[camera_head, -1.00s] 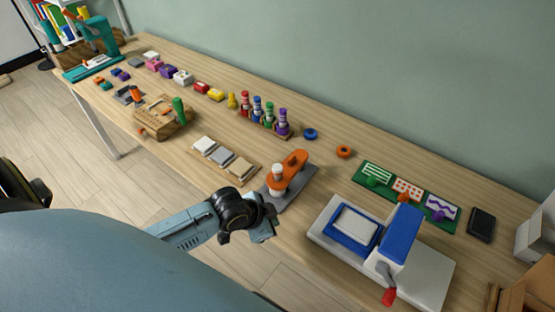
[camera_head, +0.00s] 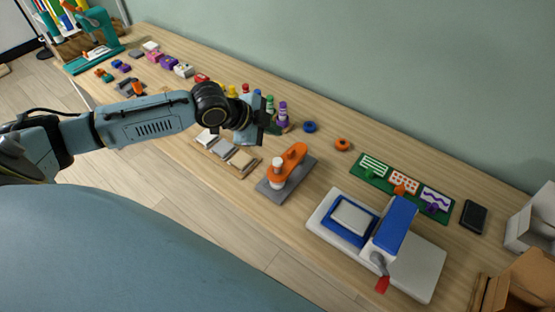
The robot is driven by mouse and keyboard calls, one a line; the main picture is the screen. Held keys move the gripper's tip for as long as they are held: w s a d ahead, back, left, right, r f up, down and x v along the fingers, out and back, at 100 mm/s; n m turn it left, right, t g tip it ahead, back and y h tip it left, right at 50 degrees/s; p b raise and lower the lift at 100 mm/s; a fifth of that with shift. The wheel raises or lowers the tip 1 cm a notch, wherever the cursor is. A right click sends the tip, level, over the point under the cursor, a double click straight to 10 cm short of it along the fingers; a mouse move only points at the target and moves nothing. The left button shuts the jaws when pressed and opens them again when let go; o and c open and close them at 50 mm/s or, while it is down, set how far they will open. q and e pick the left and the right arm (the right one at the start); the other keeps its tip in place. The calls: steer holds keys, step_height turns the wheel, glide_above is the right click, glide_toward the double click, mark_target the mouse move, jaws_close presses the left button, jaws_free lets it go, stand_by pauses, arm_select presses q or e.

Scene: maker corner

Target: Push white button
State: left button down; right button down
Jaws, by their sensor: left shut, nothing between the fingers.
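No single thing is clearly the white button. A white knob (camera_head: 278,162) stands on the orange device (camera_head: 293,159), which sits on a grey base at the middle of the table. Small white blocks (camera_head: 184,70) and (camera_head: 151,46) lie in the row of coloured blocks at the back left. My left gripper (camera_head: 259,122) is shut and empty. In the picture it is above and left of the orange device, over the swatch board and in front of the coloured bottles. It and its arm hide part of the bottles and the table's left middle. My right gripper is not in view.
A board with white, grey and tan swatches (camera_head: 244,158) lies below my left gripper. A white and blue press (camera_head: 417,255) with a red-tipped handle stands at the right. Behind it are a green card board (camera_head: 374,181) and a black slab (camera_head: 474,217). A teal machine (camera_head: 102,30) stands far left.

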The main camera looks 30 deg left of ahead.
arm_select(q)
steer(key=b, duration=0.8)
glide_above(274, 162)
step_height(274, 162, down, 7)
steer(key=shift+f, duration=0.95)
steer(key=shift+f, duration=0.1)
stand_by(0.8)
steer(key=shift+f, duration=0.3)
